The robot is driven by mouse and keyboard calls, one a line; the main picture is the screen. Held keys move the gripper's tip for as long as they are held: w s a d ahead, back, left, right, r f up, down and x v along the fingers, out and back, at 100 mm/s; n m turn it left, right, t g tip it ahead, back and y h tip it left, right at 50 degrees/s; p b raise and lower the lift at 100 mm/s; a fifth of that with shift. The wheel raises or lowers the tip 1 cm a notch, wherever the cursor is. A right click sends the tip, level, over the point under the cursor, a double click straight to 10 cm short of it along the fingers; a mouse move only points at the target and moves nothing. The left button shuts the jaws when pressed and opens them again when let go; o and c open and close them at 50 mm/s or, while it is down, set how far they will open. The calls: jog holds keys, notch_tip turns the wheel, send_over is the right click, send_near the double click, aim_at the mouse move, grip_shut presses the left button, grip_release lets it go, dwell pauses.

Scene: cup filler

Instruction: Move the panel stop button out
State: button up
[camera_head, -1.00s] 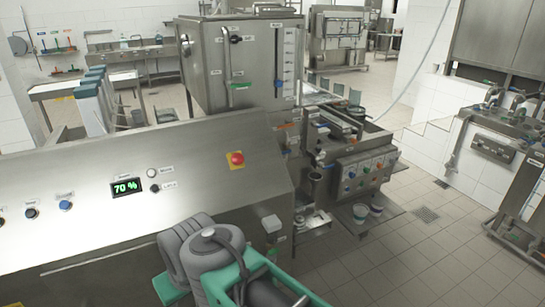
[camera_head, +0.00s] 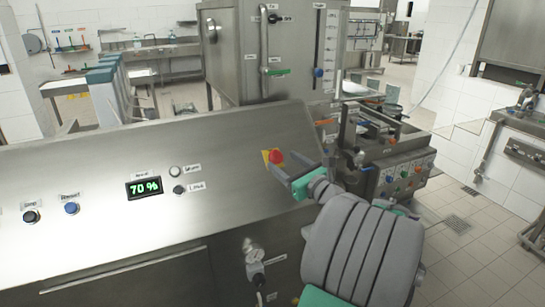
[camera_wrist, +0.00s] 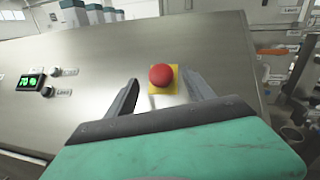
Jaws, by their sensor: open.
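The red stop button (camera_head: 277,156) sits on a yellow square plate on the sloped steel panel (camera_head: 85,170). In the wrist view the red button (camera_wrist: 161,75) lies between and a little beyond the fingertips, with its yellow plate (camera_wrist: 171,88) partly showing around it. My gripper (camera_head: 281,169) is open, its two grey fingers pointing at the panel on either side of the button. In the wrist view my gripper (camera_wrist: 162,82) holds nothing. I cannot tell whether a finger touches the button.
The panel also carries a green 70 % display (camera_head: 144,187), a blue button (camera_head: 71,208) and black knobs. A steel tank with a level scale (camera_head: 319,50) stands behind it. A machine with coloured buttons (camera_head: 405,174) stands to the right.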

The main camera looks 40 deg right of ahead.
aim_at(277, 157)
jog(key=w, duration=0.5)
jog(key=shift+d+p, duration=0.3)
jog(key=shift+d, duration=0.05)
jog(key=shift+c, duration=0.3)
grip_shut()
